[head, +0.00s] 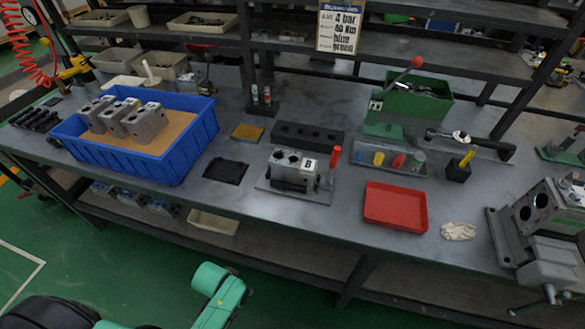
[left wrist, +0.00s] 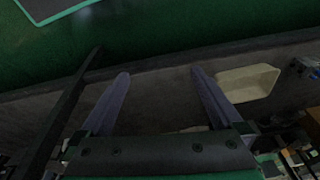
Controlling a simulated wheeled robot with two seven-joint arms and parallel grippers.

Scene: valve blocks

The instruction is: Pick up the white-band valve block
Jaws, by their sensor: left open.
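Several grey metal valve blocks stand in a row on the brown bottom of a blue crate (head: 125,165) at the left of the bench; the nearest is the right-hand block (head: 147,124). Small pale marks show on them, but I cannot tell which has a white band. Another grey block (head: 292,168) with a white label sits on a plate in the bench middle. A green link of my arm shows below the bench front. My left gripper (left wrist: 158,73) shows in the left wrist view, open and empty, facing the lower shelf and floor. My right gripper is not in view.
A red tray (head: 395,206), a black mat (head: 226,170) and a white rag (head: 458,231) lie on the bench. A vise (head: 545,225) stands at the right end. A cream bin (head: 213,222) is on the lower shelf, also in the left wrist view (left wrist: 246,83).

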